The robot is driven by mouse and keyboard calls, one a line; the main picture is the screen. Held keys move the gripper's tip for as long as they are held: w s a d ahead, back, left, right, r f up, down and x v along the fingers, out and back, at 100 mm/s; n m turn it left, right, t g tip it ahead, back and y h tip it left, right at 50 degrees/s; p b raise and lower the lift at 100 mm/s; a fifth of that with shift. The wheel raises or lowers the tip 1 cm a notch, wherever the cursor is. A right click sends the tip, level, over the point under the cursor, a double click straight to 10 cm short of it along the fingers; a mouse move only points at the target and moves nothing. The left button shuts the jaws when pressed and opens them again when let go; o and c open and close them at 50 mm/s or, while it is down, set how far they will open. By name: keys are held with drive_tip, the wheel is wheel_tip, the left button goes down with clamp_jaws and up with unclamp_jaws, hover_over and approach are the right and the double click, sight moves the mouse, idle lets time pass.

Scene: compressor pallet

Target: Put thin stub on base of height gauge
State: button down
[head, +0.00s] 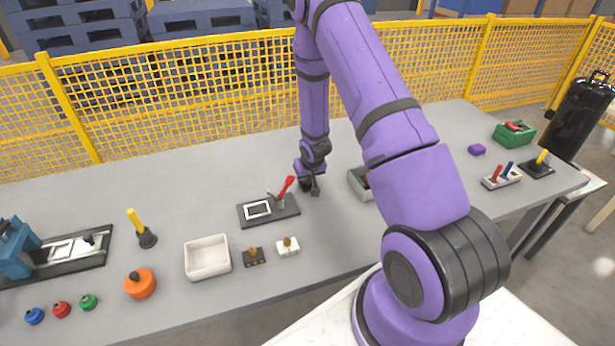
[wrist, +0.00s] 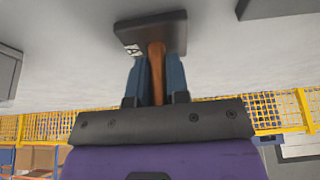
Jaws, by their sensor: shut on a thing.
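My gripper (wrist: 157,78) is shut on a thin orange-brown stem whose other end carries a dark square block (wrist: 150,35) with a small pale label; I take this to be the thin stub. In the head view my gripper (head: 312,188) is low over the table, just right of a dark plate, and the held piece is mostly hidden. At the far left, a long black base (head: 85,258) with a white square outline carries a blue upright (head: 15,250); this may be the height gauge, but I cannot be sure.
The dark plate (head: 285,215) has a white square and a red-handled clamp (head: 285,188). A white tray (head: 207,257), two small knobbed blocks (head: 253,258), an orange round weight (head: 140,286) and a yellow-handled piece (head: 147,239) stand in front left. A yellow fence (head: 180,100) runs behind.

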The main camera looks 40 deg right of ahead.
drive_tip(key=shift+f, duration=0.15)
drive_tip(key=c, duration=1.1)
unclamp_jaws()
